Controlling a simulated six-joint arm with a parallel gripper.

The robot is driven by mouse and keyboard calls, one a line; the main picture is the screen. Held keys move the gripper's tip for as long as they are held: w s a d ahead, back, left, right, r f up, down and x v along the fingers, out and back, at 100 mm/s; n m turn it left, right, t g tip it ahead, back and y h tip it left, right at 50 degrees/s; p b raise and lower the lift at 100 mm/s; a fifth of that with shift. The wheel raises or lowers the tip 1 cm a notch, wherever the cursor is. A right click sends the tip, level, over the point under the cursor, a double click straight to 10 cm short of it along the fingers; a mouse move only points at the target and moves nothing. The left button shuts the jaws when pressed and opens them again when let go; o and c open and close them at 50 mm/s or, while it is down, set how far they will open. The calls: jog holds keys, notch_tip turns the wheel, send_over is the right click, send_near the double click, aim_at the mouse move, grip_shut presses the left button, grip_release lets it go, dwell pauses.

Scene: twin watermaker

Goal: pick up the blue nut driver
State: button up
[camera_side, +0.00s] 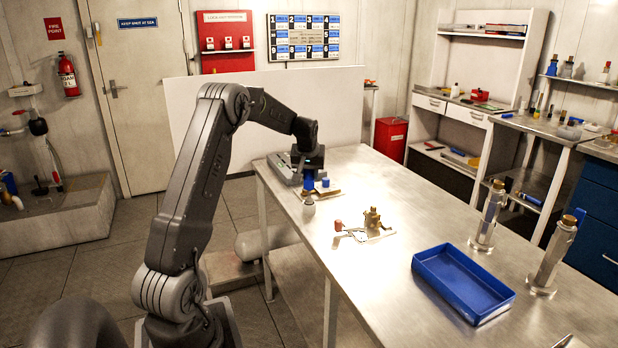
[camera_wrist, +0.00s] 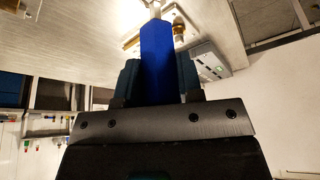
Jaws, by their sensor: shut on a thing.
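The blue nut driver (camera_wrist: 157,50) has a faceted blue handle and a metal shaft that leaves the top of the wrist view. My gripper (camera_wrist: 158,76) is shut on the handle, one finger on each side. In the side view my gripper (camera_side: 308,166) points down over the far left end of the steel bench. A blue part (camera_side: 308,184) shows just below it there. The wrist view does not show the shaft's tip.
A grey box (camera_wrist: 203,62) and a brass fitting show close by in the wrist view. On the bench (camera_side: 390,270) stand a brass valve (camera_side: 373,220), an empty blue tray (camera_side: 462,284) and two metal holders (camera_side: 487,218) (camera_side: 552,258). Bare steel lies between them.

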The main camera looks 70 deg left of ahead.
jog(key=r, duration=0.4)
jog(key=shift+s+a, duration=0.2)
jog(key=shift+s, duration=0.2)
jog(key=s+a+r, duration=0.2)
jog(key=s+r, duration=0.4)
jog(key=s, duration=0.4)
jog(key=shift+s+a, duration=0.25)
jog(key=shift+a, duration=0.15)
jog(key=shift+r, duration=0.1)
